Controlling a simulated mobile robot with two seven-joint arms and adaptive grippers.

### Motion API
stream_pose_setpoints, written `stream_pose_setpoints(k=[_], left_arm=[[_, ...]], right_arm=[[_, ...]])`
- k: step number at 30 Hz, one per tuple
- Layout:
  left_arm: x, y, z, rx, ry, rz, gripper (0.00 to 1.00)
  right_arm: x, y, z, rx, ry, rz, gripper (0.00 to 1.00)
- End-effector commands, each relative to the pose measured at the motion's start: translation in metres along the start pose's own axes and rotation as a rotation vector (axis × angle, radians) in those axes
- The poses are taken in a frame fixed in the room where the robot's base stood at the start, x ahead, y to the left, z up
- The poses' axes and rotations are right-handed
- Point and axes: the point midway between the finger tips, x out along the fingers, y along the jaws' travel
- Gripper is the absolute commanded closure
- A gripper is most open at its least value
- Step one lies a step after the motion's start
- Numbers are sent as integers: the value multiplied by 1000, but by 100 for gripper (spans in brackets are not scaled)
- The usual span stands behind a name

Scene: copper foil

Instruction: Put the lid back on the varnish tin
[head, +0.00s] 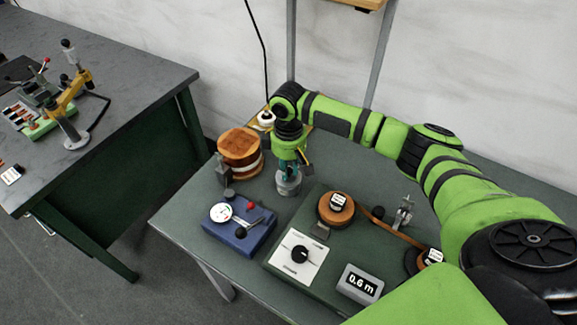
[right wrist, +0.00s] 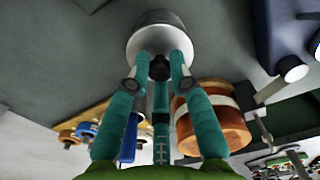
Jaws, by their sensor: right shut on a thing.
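My right gripper (head: 288,166) is at the far part of the green bench, pointing down over the grey metal varnish tin (head: 288,188). In the right wrist view its teal fingers (right wrist: 160,72) close around a dark knob (right wrist: 160,66) on a pale round lid (right wrist: 142,46). The tin's grey side (right wrist: 168,17) shows beyond the lid. The lid is on the tin or very close above it; I cannot tell whether it is fully seated. The fingers hide much of the lid in the head view. My left gripper is not in view.
A large copper-coloured roll (head: 240,148) stands just left of the tin. A blue gauge box (head: 240,232) is in front. A green winding unit (head: 318,245) with a smaller copper roll (head: 336,209) is to the right. Another bench (head: 110,70) stands at left.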

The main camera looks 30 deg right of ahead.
Motion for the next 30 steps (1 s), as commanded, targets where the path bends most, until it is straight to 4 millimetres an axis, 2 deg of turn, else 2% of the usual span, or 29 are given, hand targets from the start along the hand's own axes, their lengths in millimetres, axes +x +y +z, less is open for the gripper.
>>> stream_pose_setpoints(k=[30], left_arm=[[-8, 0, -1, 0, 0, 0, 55]], right_arm=[[3, 0, 0, 0, 0, 0, 100]])
